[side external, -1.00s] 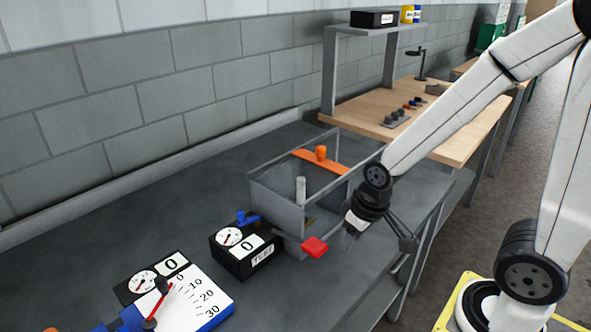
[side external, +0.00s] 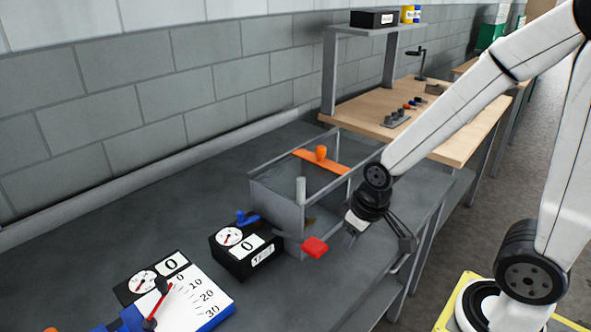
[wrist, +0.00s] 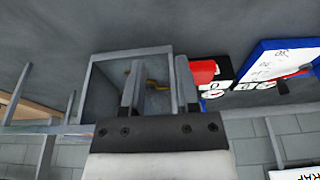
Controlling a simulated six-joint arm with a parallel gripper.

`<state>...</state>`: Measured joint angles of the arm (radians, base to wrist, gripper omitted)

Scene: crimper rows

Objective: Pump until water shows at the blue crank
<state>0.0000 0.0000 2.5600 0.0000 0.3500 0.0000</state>
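The blue crank (side external: 248,218) sits on top of a black test box (side external: 245,262) with a round gauge and a counter reading 0. No water shows at the crank. A red handle (side external: 315,247) sticks out at the near corner of the grey open tank (side external: 275,205). My gripper (side external: 348,238) is just right of the red handle, near the tank's front. In the wrist view, my gripper's fingers (wrist: 158,92) stand apart with nothing held between them. The red handle (wrist: 204,72) lies outside the right finger there. Whether they touch is unclear.
An orange bar with a knob (side external: 320,155) spans the tank, and a grey post (side external: 301,190) stands at it. A second gauge reading 0 and a white scale board (side external: 195,300) with a red pointer lie at front left. The bench behind the black box is clear.

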